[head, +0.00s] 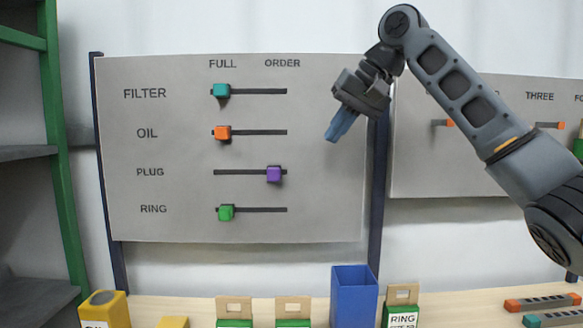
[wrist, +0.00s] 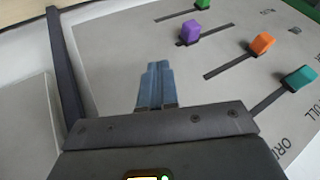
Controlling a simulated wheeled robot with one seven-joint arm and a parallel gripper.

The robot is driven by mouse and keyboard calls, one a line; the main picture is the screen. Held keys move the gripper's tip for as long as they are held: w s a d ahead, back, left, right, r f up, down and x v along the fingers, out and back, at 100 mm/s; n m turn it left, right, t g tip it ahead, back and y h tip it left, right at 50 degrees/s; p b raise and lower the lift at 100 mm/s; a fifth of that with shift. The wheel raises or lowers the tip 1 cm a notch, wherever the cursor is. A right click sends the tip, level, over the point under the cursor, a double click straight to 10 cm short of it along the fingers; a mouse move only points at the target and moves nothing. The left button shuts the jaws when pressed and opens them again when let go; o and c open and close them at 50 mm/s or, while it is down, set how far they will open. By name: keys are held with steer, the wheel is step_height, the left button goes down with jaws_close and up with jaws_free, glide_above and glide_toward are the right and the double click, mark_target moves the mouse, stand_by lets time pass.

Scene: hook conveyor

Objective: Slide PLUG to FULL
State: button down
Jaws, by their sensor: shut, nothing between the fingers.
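The PLUG slider is a purple block (head: 274,174) on a dark horizontal slot in the grey board (head: 330,215). It sits near the slot's right end, on the side under ORDER; FULL is labelled above the left ends. The purple block also shows in the wrist view (wrist: 190,30), beyond and to the right of my fingertips. My gripper (head: 338,128) has blue fingers, shut and empty, in front of the board's right part, up and right of the purple block and apart from it. The shut fingers also show in the wrist view (wrist: 158,68).
On the same board, the teal FILTER (head: 221,90), orange OIL (head: 223,133) and green RING (head: 226,212) sliders sit at the left, under FULL. A blue bin (head: 353,295) and several boxes stand on the bench below. A second board (head: 455,165) is at the right.

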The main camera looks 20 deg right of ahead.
mark_target(238, 166)
steer(key=p+x, duration=0.1)
steer(key=x, duration=0.8)
steer(key=shift+w+a+f, duration=0.1)
steer(key=a, duration=0.1)
steer(key=w+a+p, duration=0.1)
steer(key=a, duration=0.1)
steer(key=shift+w+f, duration=0.1)
steer(key=shift+f, duration=0.1)
steer(key=shift+w+a+f, duration=0.1)
steer(key=shift+w+a, duration=0.1)
steer(key=shift+a, duration=0.35)
steer(key=w+a+p, duration=0.1)
steer(key=a, duration=0.2)
steer(key=w+a+p, duration=0.1)
steer(key=a+p, duration=0.1)
steer(key=a, duration=0.1)
steer(key=w+a+p, duration=0.1)
steer(key=a+p, duration=0.1)
steer(key=a, duration=0.2)
steer(key=shift+w, duration=0.1)
steer(key=shift+w+a, duration=0.15)
steer(key=shift+a, duration=0.35)
